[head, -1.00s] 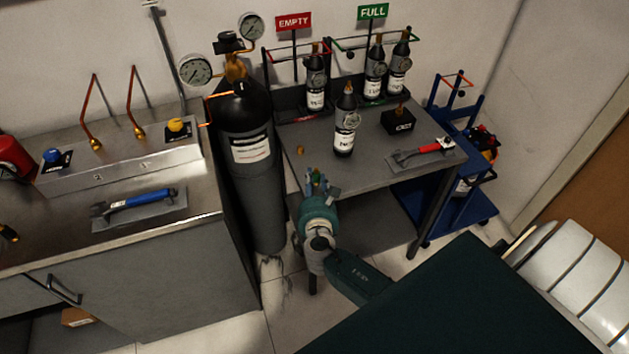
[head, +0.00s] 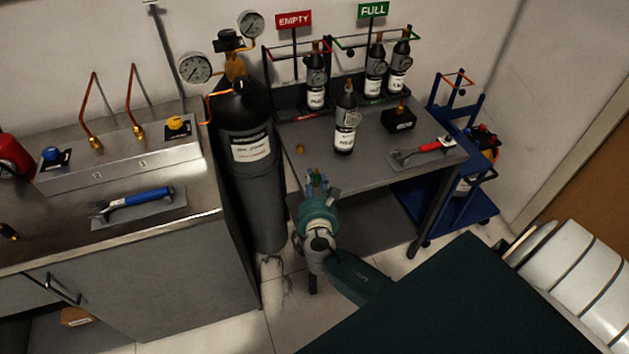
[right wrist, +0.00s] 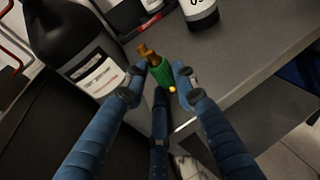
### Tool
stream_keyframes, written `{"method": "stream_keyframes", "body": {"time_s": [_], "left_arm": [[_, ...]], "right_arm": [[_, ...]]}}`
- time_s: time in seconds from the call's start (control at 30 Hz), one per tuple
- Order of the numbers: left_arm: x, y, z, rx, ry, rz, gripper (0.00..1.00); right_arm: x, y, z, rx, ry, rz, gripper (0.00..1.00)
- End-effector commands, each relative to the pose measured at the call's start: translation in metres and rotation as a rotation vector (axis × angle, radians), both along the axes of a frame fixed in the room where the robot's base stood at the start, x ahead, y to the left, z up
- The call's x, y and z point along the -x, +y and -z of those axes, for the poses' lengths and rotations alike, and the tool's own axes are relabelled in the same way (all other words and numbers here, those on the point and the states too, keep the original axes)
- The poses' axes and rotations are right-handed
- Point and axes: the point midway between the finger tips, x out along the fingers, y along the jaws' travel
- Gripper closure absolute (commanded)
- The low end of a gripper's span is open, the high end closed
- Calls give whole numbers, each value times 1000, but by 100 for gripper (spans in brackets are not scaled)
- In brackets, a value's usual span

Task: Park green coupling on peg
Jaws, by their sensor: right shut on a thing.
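The green coupling (right wrist: 160,74) with a brass end shows in the right wrist view, between the fingertips of my right gripper (right wrist: 159,80). The gripper is shut on it. In the head view my right gripper (head: 317,184) is at the front left edge of the grey table (head: 365,172), and the coupling is mostly hidden by the fingers there. A black block (head: 399,120) with a short brass post stands on the table, to the right of the gripper. I cannot tell whether that post is the peg. My left gripper is not in view.
A black bottle (head: 346,122) stands mid-table behind my right gripper; a small brass piece (head: 300,149) lies nearer. A large black cylinder (head: 246,157) stands left of the table. The table's front middle is clear.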

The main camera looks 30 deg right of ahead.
Motion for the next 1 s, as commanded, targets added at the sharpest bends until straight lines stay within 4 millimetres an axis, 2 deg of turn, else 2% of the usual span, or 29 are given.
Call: {"method": "stream_keyframes", "body": {"time_s": [0.4, 1.0], "left_arm": [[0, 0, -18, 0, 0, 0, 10], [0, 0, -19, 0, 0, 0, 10]], "right_arm": [[0, 0, -18, 1, 0, 0, 100], [-1, 0, -19, 2, -2, 0, 100]]}}
